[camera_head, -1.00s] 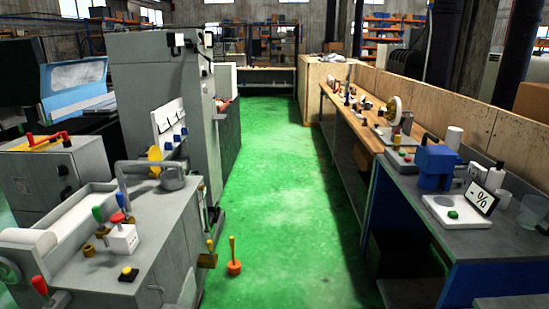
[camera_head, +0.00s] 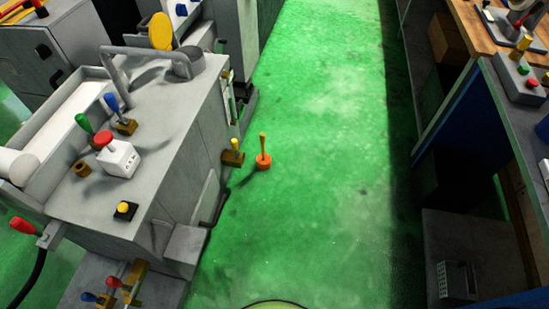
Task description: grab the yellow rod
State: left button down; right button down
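A thin yellow rod (camera_head: 262,144) stands upright on the green floor in the head view, with an orange round base (camera_head: 263,162) at its foot. It is just right of the grey machine's side, beside a brass-coloured block with a short yellow lever (camera_head: 233,153) on that machine. No gripper touches the rod. Neither my left nor my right gripper is in view.
The grey grinder (camera_head: 150,190) with levers and knobs fills the left. The green floor (camera_head: 320,220) is clear in the middle. A workbench with a dark blue side panel (camera_head: 460,118) stands on the right, and a control box (camera_head: 520,80) lies on top.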

aim_at(262, 141)
jog(key=i+j+u, duration=0.1)
jog(key=i, duration=0.3)
jog(key=i+l+u, duration=0.1)
jog(key=i+l, duration=0.15)
jog(key=i+l+u, duration=0.1)
jog(key=i+l, duration=0.15)
jog(key=i+l+u, duration=0.15)
jog(key=l, duration=0.25)
jog(key=i+l+u, duration=0.1)
jog(key=i+l, duration=0.2)
jog(key=i+l+u, duration=0.1)
jog(key=l, duration=0.3)
jog(key=i+l+u, duration=0.1)
jog(key=i+l, duration=0.15)
jog(key=l, duration=0.15)
jog(key=i+l+u, duration=0.1)
jog(key=l, duration=0.3)
jog(key=i, duration=0.1)
